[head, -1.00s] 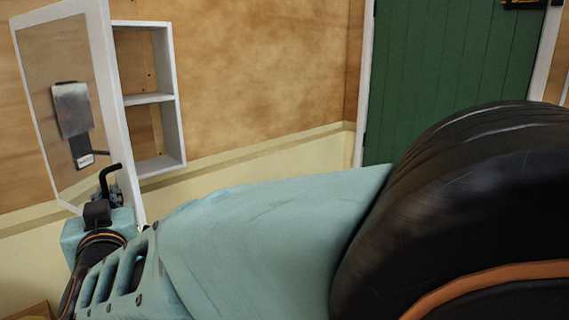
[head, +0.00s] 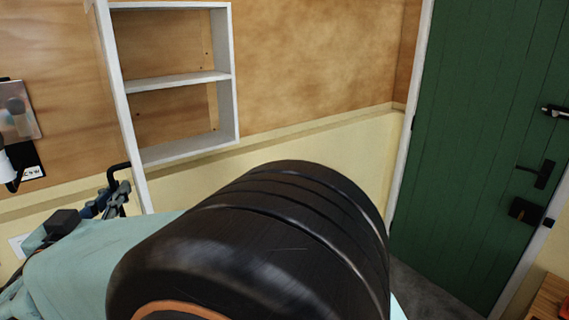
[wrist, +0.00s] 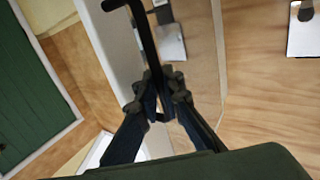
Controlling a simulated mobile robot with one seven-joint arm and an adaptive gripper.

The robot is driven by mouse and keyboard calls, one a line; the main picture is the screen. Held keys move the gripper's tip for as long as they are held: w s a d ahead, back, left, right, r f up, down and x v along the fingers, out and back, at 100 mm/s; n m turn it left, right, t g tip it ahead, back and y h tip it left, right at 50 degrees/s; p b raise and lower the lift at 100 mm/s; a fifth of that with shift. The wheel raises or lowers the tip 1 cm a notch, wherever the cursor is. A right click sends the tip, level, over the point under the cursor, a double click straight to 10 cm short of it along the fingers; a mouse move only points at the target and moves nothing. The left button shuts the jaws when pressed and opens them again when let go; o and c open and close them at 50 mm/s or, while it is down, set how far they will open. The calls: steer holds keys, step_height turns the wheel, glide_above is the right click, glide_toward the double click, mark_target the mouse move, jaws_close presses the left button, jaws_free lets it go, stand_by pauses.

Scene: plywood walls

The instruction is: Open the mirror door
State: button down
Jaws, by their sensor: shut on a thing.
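The mirror door (head: 127,125) stands open and shows nearly edge-on as a white strip at the left of the white cabinet (head: 234,90) in the head view. The cabinet's open shelves are exposed. A black bent handle (head: 119,168) sits low on the door. The exact finger contact is partly hidden.
A green door (head: 475,140) with black fittings stands at the right. A metallic item (head: 18,112) shows at the far left; I cannot tell whether it is a reflection. The wall between the cabinet and the green door is clear. My arm fills the lower middle.

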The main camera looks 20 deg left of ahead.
steer(key=shift+s+a, duration=0.1)
steer(key=shift+s, duration=0.1)
steer(key=c, duration=2.1)
jaws_free()
steer(key=v, duration=1.2)
